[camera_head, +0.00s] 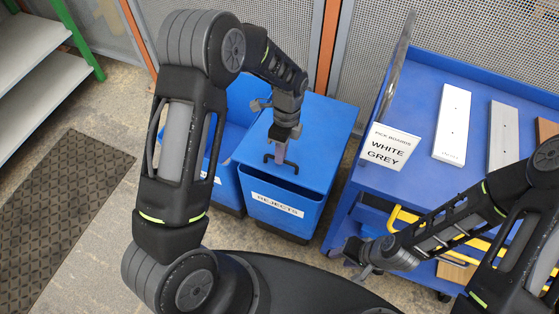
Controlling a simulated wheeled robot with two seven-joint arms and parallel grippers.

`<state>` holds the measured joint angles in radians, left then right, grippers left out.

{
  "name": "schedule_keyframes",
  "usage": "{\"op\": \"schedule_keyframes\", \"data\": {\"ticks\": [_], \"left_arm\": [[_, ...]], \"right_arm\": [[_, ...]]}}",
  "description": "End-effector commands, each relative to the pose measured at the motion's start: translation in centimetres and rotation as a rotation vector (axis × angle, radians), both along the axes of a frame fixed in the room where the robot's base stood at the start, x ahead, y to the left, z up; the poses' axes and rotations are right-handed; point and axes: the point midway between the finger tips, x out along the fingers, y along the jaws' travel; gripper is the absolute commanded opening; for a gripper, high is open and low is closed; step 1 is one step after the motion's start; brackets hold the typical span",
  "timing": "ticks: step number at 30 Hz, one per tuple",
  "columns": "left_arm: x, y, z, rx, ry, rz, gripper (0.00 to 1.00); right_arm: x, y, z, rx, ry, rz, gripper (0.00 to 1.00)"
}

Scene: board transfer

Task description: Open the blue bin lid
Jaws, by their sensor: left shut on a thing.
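The blue bin labelled REJECTS (277,205) stands on the floor in the middle of the view. Its blue lid (325,125) lies flat over the top and looks closed. A dark bar handle (268,158) sits near the lid's front edge. My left gripper (280,158) points down at the handle and is shut on it, partly hiding it. My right gripper (358,260) is low on the right, in front of the blue cart and away from the bin. Its fingers are too small and dark to tell whether they are open.
Another blue bin (227,190) stands directly left, partly behind my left arm. The blue cart (440,75) on the right carries white, grey and brown boards and a WHITE GREY sign (388,146). A dark mat (70,200) and shelving (35,75) are on the left.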

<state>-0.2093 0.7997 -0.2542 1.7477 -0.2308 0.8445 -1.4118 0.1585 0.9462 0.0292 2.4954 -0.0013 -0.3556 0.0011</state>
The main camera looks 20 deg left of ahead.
Motion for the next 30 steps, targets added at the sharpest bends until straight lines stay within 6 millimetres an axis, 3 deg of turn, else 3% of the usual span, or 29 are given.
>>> {"op": "schedule_keyframes", "data": {"ticks": [1,6,15,21,30], "left_arm": [[1.3,0.0,2.1,-0.003,-0.024,0.003,0.0],[3.6,-0.2,6.7,-0.003,-0.029,0.003,0.0],[8.0,-0.4,12.8,-0.001,-0.026,0.002,0.0],[9.7,-0.6,14.4,0.001,-0.023,0.0,0.0],[10.2,-0.5,14.7,0.002,-0.02,-0.001,0.0]], "right_arm": [[0.0,0.0,1.0,0.0,0.0,0.0,0.36],[0.0,0.0,2.6,0.0,0.002,0.001,0.36],[-0.3,-0.1,4.5,-0.005,0.01,-0.002,0.36],[-0.4,-0.2,5.0,-0.008,0.013,-0.003,0.36],[-0.5,-0.2,5.0,-0.008,0.015,-0.004,0.36]]}}
